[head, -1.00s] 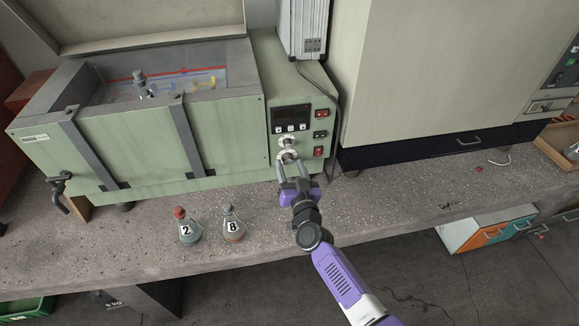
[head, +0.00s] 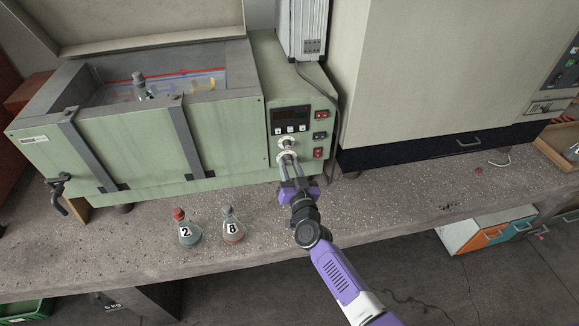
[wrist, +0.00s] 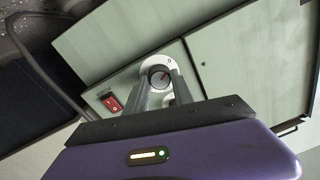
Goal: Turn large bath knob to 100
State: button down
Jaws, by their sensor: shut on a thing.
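The large green bath (head: 130,150) stands on the bench with a control panel at its right end. Two pale round knobs sit one above the other under its dark display (head: 291,114). My gripper (head: 288,162) reaches up to the lower knob (head: 286,155) and is shut on it. The upper knob (head: 286,143) is just above the fingertips. In the wrist view, the held knob (wrist: 159,76) is a grey disc with a red mark in a white ring, between my fingers. Its scale numbers are too small to read.
Red and dark switches (head: 320,135) line the panel right of the knobs. Flask 2 (head: 187,232) and flask 8 (head: 232,228) stand on the bench left of my arm. A large beige cabinet (head: 430,80) stands to the right. The bench right of my arm is mostly clear.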

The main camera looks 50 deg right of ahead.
jog(key=m+b, duration=0.1)
jog(key=m, duration=0.5)
jog(key=shift+f, duration=0.1)
jog(key=m+b, duration=0.2)
jog(key=m, duration=0.4)
jog(key=shift+f+m+h, duration=0.1)
jog(key=shift+m+h, duration=0.2)
jog(key=shift+h, duration=0.1)
jog(key=m+b, duration=0.1)
jog(key=m, duration=0.4)
jog(key=shift+m, duration=0.4)
jog(key=m+b, duration=0.1)
jog(key=m, duration=0.4)
jog(key=shift+m+h, duration=0.3)
jog(key=shift+m, duration=0.1)
jog(key=c, duration=1.1)
grip_release()
jog(key=shift+a, duration=0.1)
